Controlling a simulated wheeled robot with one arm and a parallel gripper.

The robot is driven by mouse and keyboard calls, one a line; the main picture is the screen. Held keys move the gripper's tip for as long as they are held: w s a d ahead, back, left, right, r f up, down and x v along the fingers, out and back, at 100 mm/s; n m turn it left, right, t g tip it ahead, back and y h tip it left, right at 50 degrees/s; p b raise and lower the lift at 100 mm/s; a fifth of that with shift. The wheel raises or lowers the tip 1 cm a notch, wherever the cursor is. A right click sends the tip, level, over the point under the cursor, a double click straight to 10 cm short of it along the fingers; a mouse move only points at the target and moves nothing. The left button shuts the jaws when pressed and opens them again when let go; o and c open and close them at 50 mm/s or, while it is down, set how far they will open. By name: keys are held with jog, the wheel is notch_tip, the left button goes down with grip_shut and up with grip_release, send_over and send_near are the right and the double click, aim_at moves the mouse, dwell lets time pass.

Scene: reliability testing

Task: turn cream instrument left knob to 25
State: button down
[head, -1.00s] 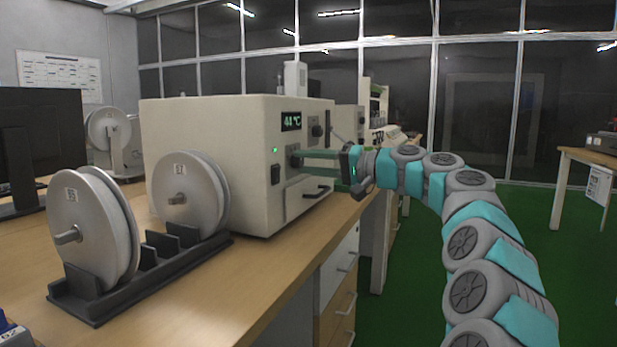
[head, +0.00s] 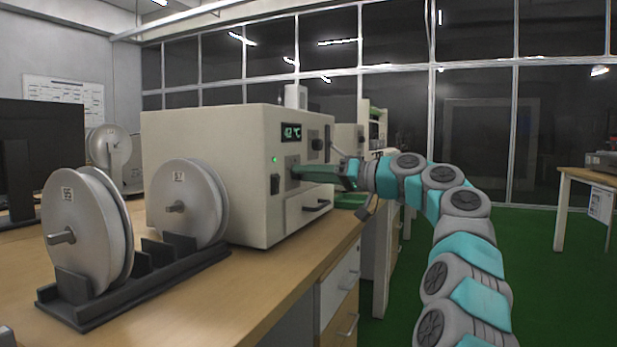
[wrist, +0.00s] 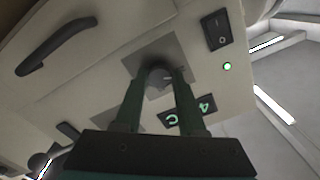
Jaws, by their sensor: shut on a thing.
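The cream instrument (head: 205,160) stands on the wooden bench, its front facing right. Its display (head: 291,132) reads 42 °C and shows tilted in the wrist view (wrist: 188,114). My gripper (head: 298,173) reaches in from the right and is shut on the left knob, which sits below the display. In the wrist view the green fingers (wrist: 158,72) close around the knob (wrist: 158,82), and its pointer and scale cannot be read. The right knob (head: 317,145) is free, beside the display.
A black switch (head: 275,184) and a green light (head: 275,160) sit left of the held knob. A drawer handle (head: 317,206) lies below it. Two grey spools (head: 85,225) stand in a dark rack on the bench. Green floor is open at the right.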

dwell(0.3)
jog(key=c, duration=0.5)
grip_release()
jog(key=shift+d, duration=0.15)
jog(key=v, duration=0.7)
jog(key=shift+d, duration=0.25)
jog(key=shift+s, duration=0.1)
